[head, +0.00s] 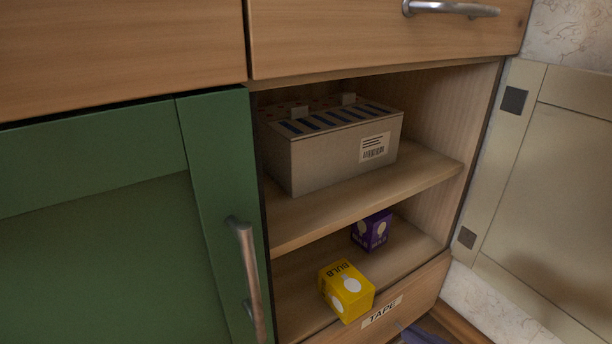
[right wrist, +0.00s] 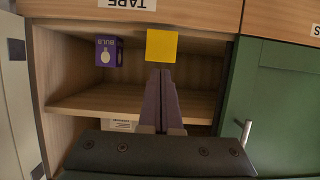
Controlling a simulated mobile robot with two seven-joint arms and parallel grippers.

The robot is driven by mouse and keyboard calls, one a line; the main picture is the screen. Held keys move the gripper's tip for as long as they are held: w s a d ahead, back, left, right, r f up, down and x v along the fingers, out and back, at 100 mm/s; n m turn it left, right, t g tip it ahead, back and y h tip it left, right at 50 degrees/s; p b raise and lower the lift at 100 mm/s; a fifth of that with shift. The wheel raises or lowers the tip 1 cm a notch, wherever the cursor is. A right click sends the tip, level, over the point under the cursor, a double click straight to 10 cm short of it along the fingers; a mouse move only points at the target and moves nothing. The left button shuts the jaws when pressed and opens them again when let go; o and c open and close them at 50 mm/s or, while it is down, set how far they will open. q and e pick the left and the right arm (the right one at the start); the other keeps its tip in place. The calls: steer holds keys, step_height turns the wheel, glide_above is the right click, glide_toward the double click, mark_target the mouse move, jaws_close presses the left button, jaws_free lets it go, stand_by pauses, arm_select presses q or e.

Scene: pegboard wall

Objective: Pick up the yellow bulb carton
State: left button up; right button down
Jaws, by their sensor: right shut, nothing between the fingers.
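The yellow bulb carton (head: 346,291) sits at the front of the cabinet's lower compartment, above the drawer front labelled TAPE. It also shows in the right wrist view (right wrist: 161,45), straight beyond my fingertips. My right gripper (right wrist: 165,72) is shut with nothing between its fingers and points at the carton. Whether the fingertips touch the carton cannot be told there. In the head view only a bit of the right gripper (head: 420,334) shows at the bottom edge, apart from the carton and below the drawer label. My left gripper is in neither view.
A purple bulb box (head: 371,230) stands farther back in the same compartment. A grey carton (head: 340,158) sits on the shelf (head: 435,165) above. A green door (head: 215,180) borders the left side; an open pale door (head: 560,190) is at right.

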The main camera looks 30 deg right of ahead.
mark_target(354, 290)
steer(key=w+b, duration=0.1)
steer(key=w, duration=0.3)
steer(key=w+a+b, duration=0.1)
steer(key=w+b, duration=0.1)
steer(key=w, duration=0.2)
steer(key=w+b, duration=0.2)
steer(key=w, duration=0.2)
steer(key=shift+w+a, duration=0.35)
steer(key=shift+a, duration=0.05)
steer(key=shift+w+f+b, duration=0.2)
steer(key=shift+w+b, duration=0.05)
steer(key=shift+b, duration=0.35)
steer(key=shift+f+b, duration=0.35)
steer(key=shift+f, duration=0.05)
steer(key=shift+s, duration=0.15)
steer(key=shift+d+f, duration=0.1)
steer(key=shift+s, duration=0.2)
